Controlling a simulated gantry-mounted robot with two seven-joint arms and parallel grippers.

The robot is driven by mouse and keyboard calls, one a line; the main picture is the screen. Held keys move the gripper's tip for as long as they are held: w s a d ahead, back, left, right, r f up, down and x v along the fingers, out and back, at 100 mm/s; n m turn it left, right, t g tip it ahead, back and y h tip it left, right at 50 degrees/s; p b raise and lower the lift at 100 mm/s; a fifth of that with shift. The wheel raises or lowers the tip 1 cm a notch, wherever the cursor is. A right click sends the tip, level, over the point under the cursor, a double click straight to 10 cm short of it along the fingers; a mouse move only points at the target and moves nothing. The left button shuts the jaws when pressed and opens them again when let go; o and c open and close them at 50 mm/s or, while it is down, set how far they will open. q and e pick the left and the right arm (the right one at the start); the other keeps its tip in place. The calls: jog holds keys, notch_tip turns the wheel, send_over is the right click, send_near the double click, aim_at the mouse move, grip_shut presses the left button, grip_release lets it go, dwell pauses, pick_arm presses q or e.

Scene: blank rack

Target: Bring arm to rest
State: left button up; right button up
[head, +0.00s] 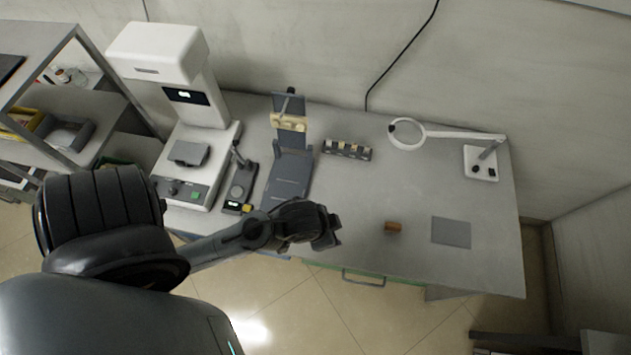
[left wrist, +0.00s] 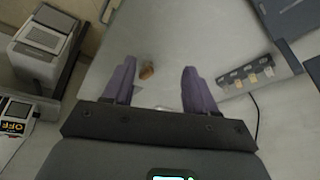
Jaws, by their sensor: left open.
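My left arm (head: 220,243) comes in from the left in the head view and reaches over the front edge of the bench. My left gripper (head: 328,238) is above the bench, to the left of a small brown block (head: 393,227). In the left wrist view the two fingers of the gripper (left wrist: 158,78) are spread apart with nothing held. The brown block (left wrist: 147,71) shows beyond and between them, lying on the bench top. My right gripper is in neither view.
The bench (head: 370,200) holds a white machine (head: 195,115), a dark stand (head: 288,175), a rack (head: 347,149) with several small pieces, a magnifier lamp (head: 407,133) and a grey mat (head: 451,232). Shelves (head: 75,90) stand at left. The bench around the block is clear.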

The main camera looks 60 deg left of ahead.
pick_arm(q)
jog(key=s, duration=0.1)
jog(key=s+a, duration=0.1)
jog(key=s, duration=0.1)
jog(key=shift+s+a+r+n+g, duration=0.1)
jog(key=shift+a+r+n+g, duration=0.15)
jog(key=shift+r+n+g, duration=0.15)
notch_tip(320, 180, up, 20)
jog(key=p, duration=1.9)
jog(key=shift+f+p, duration=0.2)
jog(key=shift+p, duration=0.15)
jog(key=shift+f, duration=0.1)
